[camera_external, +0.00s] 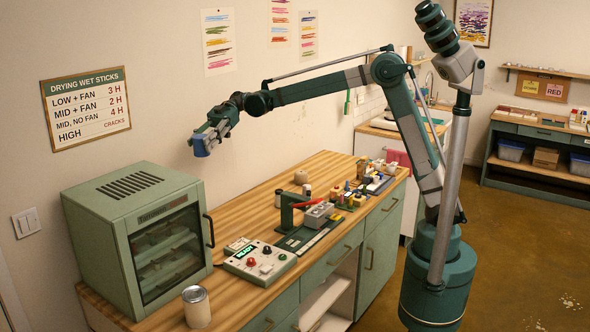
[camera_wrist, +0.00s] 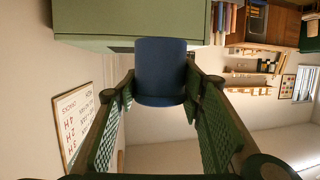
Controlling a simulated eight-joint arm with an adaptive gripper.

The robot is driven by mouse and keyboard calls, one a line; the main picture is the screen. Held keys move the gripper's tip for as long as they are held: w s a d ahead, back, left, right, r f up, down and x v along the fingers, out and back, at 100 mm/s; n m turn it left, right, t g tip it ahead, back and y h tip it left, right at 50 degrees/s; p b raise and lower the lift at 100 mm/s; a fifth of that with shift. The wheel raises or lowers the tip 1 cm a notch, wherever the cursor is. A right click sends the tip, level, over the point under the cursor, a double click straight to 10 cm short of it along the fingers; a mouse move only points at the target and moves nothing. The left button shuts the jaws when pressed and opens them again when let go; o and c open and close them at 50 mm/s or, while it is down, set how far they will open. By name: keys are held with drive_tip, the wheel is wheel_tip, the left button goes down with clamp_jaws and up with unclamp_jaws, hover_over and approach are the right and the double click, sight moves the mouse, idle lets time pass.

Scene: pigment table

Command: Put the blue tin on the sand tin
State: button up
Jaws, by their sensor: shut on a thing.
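The blue tin (camera_external: 201,147) is held in my gripper (camera_external: 207,137), high in the air above the table and near the back wall. In the wrist view the blue tin (camera_wrist: 160,72) sits between the two green finger pads of my gripper (camera_wrist: 160,100), which are shut on it. A pale cream tin (camera_external: 197,307), likely the sand tin, stands upright at the front left of the wooden tabletop. It is well below my gripper, near the drying cabinet. The cream tin is not clearly visible in the wrist view.
A green drying cabinet (camera_external: 140,240) with a glass door stands at the table's left end. A control box (camera_external: 260,262) with knobs lies right of the cream tin. A press (camera_external: 290,215) and several small items fill the far right half. Bare wood lies around the cream tin.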

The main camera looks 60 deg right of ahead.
drive_tip(key=s+a+p, duration=0.1)
drive_tip(key=s+a, duration=0.3)
drive_tip(key=a, duration=0.2)
drive_tip(key=s+a+p, duration=0.1)
drive_tip(key=s+a, duration=0.3)
drive_tip(key=a, duration=0.3)
drive_tip(key=s+a, duration=0.4)
drive_tip(key=a, duration=0.2)
drive_tip(key=shift+a+f+p, duration=0.15)
drive_tip(key=shift+a+p, duration=0.2)
drive_tip(key=shift+p, duration=0.05)
drive_tip(key=p, duration=0.3)
hover_over(195, 293)
wheel_tip(195, 293, down, 18)
drive_tip(key=shift+a, duration=0.1)
drive_tip(key=shift+f+b, duration=0.4)
drive_tip(key=shift+f, duration=2.6)
drive_tip(key=shift+f, duration=0.1)
drive_tip(key=shift+f, duration=1.75)
drive_tip(key=shift+f+b, duration=0.2)
drive_tip(key=shift+b, duration=0.2)
